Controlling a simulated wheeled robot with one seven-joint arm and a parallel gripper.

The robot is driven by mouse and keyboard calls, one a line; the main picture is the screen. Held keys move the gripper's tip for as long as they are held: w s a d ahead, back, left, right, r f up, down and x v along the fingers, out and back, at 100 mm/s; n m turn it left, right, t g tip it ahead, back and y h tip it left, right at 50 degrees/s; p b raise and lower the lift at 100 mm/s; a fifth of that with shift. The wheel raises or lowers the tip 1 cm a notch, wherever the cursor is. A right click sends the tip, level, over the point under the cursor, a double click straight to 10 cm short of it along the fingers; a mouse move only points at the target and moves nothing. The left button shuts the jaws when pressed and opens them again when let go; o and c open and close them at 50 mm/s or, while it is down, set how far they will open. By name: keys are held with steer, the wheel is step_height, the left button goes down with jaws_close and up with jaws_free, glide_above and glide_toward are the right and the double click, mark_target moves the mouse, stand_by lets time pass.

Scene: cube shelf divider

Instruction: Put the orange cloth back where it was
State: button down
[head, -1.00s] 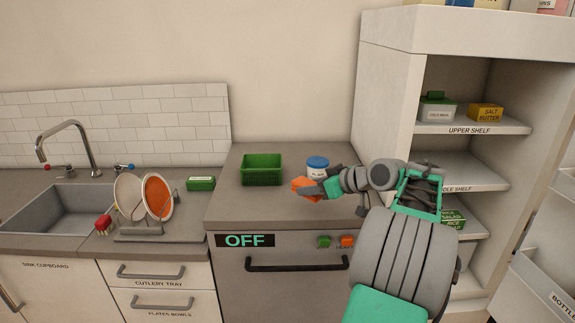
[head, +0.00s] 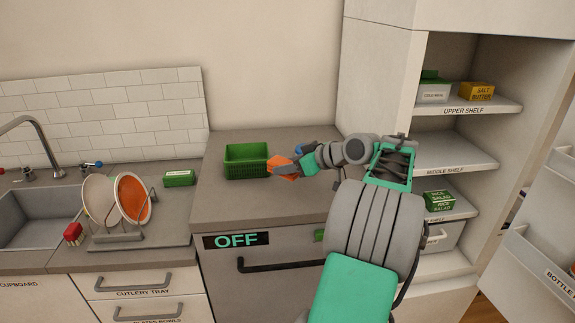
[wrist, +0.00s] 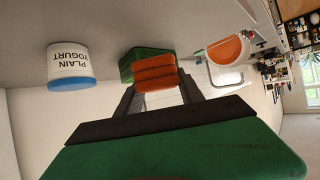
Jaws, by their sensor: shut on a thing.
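The orange cloth (head: 284,168) is held between the fingers of my gripper (head: 286,169), above the grey counter and just right of the green basket (head: 246,161). In the wrist view the folded cloth (wrist: 155,73) sits between the two fingertips, with the green basket (wrist: 133,58) partly hidden behind it. My gripper is shut on the cloth. The cloth looks clear of the counter, but the exact height is hard to tell.
A plain yogurt tub (wrist: 70,66) with a blue lid stands on the counter, mostly hidden behind my arm in the head view. A dish rack (head: 140,236) with plates is at left beside the sink (head: 40,217). An open shelf unit (head: 383,80) stands at right.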

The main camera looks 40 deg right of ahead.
mark_target(288, 198)
step_height(288, 198, down, 7)
steer(key=b, duration=0.5)
steer(key=shift+f, duration=0.15)
steer(key=shift+f+b, duration=0.45)
steer(key=shift+f, duration=0.05)
steer(key=c, duration=1.1)
jaws_free()
steer(key=shift+o, duration=0.8)
steer(key=o, duration=0.4)
steer(key=shift+o, duration=0.2)
steer(key=shift+p+v, duration=1.5)
steer(key=shift+v, duration=2.55)
